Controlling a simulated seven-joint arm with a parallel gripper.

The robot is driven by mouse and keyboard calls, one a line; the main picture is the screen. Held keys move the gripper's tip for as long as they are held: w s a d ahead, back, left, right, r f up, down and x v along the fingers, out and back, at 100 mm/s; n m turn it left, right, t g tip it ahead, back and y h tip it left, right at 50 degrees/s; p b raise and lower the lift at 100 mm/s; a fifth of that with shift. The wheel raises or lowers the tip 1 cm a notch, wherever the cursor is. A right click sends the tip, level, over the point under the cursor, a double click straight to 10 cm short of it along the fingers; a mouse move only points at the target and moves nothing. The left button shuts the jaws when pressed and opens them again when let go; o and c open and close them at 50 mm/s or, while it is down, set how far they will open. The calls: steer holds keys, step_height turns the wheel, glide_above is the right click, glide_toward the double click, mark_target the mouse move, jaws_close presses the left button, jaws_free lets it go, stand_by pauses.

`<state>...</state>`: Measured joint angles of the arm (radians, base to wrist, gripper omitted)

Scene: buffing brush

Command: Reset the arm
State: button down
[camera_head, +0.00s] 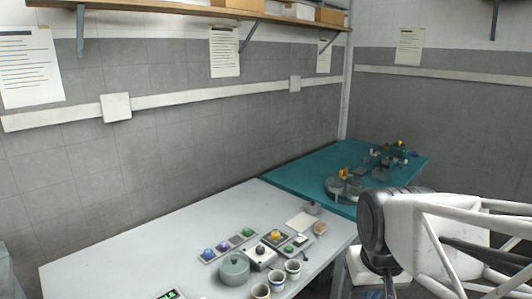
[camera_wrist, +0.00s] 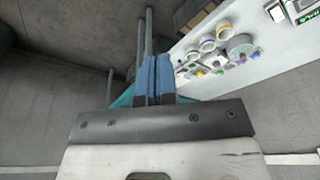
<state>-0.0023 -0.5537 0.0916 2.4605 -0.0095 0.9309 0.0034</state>
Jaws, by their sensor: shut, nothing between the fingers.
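My gripper (camera_wrist: 155,70) shows in the wrist view as two blue fingers side by side, shut with nothing between them. It is in the air, apart from the objects on the white table (camera_wrist: 270,68). In the head view my arm is at the right, in front of the teal table's near end and beside the white table (camera_head: 110,262). The fingers cannot be made out there.
On the white table are a grey lidded pot (camera_head: 234,268), several cups (camera_head: 278,280), button panels (camera_head: 228,243) and a green-lit display (camera_head: 168,295). A teal table (camera_head: 300,175) with small items stands behind. A shelf (camera_head: 180,10) hangs on the wall. The white table's left part is clear.

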steer(key=shift+s+d+f, duration=0.1)
steer(key=shift+s+f, duration=0.15)
steer(key=shift+s, duration=0.9)
steer(key=shift+s+d+f, duration=0.1)
steer(key=shift+s+f, duration=0.1)
steer(key=shift+s, duration=0.95)
